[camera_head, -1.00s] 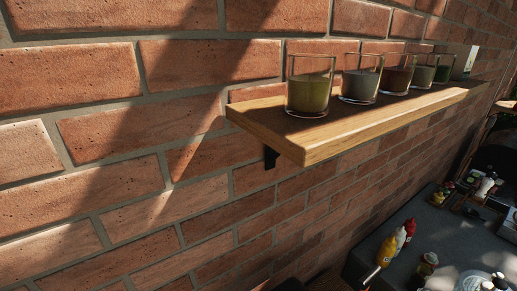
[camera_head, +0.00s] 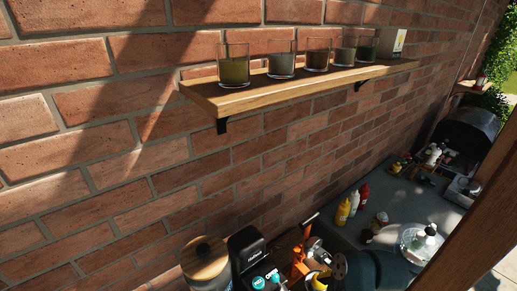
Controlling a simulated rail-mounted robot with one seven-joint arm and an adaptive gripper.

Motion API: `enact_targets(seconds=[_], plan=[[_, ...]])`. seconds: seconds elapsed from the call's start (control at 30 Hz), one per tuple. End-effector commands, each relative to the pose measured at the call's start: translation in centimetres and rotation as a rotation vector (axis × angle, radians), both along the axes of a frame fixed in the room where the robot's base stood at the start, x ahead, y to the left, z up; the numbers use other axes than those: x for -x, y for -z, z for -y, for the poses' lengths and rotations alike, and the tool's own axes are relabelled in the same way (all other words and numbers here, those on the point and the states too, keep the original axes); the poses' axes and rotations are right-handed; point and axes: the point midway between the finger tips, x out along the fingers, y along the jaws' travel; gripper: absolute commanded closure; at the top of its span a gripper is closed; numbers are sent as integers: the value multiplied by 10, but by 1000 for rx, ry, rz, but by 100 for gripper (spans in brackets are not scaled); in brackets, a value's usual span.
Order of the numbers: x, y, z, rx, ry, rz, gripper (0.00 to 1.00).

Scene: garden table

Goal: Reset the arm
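Neither my arm nor my gripper can be made out in this view, so I cannot see where the gripper is or what it holds. The task names no other object.
A wooden shelf (camera_head: 222,97) on the brick wall holds several filled glasses and a small box (camera_head: 391,43). Below is a grey counter (camera_head: 402,190) with a yellow bottle (camera_head: 342,212), a red bottle (camera_head: 364,190) and a wooden-lidded jar (camera_head: 205,259). A brown post (camera_head: 478,232) crosses the right.

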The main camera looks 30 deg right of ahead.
Motion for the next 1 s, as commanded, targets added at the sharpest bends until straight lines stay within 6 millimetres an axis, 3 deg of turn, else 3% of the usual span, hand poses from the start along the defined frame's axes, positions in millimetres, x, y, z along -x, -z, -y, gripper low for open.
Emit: enact_targets(seconds=[0.17,0.3,0.4,0.5,0.6,0.7,0.73,0.83,1.0], plan=[[-68,-62,-90,204,-283,220,31],[-105,-143,-166,509,-602,530,31],[-109,-214,-211,798,-801,767,31],[-92,-291,-239,1166,-941,971,31],[-56,-365,-240,1625,-987,1069,31],[-16,-423,-227,2079,-966,1007,31],[-9,-434,-225,2185,-965,971,31],[-2,-449,-222,2409,-996,841,31],[-2,-452,-222,2511,-1039,759,31]])
